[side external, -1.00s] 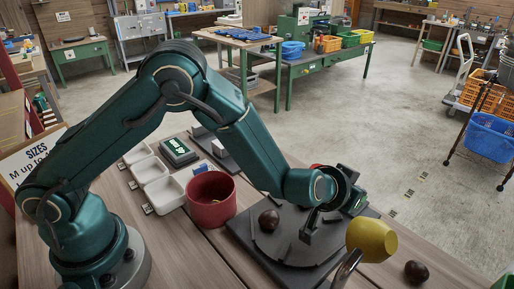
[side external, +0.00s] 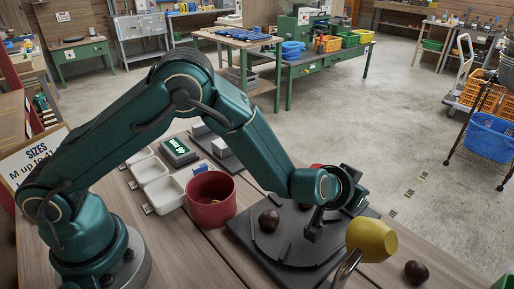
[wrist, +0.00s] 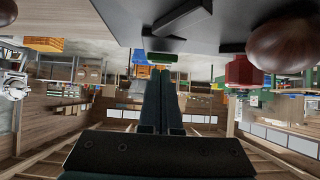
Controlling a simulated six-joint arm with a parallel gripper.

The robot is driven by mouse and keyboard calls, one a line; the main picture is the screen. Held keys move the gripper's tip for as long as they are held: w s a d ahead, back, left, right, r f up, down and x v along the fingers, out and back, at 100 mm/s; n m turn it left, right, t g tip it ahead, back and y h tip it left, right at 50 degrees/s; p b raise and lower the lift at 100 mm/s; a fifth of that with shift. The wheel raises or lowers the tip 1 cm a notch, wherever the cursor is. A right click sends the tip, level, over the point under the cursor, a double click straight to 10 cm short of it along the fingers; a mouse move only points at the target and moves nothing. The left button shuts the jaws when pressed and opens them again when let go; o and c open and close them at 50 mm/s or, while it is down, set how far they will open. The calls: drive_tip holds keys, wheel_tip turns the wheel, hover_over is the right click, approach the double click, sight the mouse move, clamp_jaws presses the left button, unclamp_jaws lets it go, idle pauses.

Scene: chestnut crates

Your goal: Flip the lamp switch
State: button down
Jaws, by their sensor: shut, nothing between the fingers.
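A yellow lamp-like shade (side external: 372,240) on a metal stem stands at the front right in the side view. I cannot make out a switch on it. My gripper (side external: 312,232) is shut and empty, low over the dark round plate (side external: 285,252), left of the yellow shade. Whether its tips touch the plate is unclear. In the wrist view the shut fingers (wrist: 160,82) point at a small green piece (wrist: 162,58) beyond the tips; I cannot tell what it is.
A brown chestnut (side external: 269,220) lies on the plate near dark raised bars; another (side external: 416,271) lies on the table at right. A red pot (side external: 211,199), white trays (side external: 163,194) and a lit display (side external: 178,150) stand to the left.

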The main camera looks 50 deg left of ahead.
drive_tip(key=shift+w+r, duration=0.15)
drive_tip(key=shift+w, duration=0.3)
drive_tip(key=shift+w+r, duration=0.1)
drive_tip(key=shift+r, duration=0.4)
wheel_tip(320, 180, up, 4)
drive_tip(key=shift+r, duration=0.1)
drive_tip(key=s+r, duration=0.5)
drive_tip(key=r, duration=0.2)
drive_tip(key=shift+s, duration=0.15)
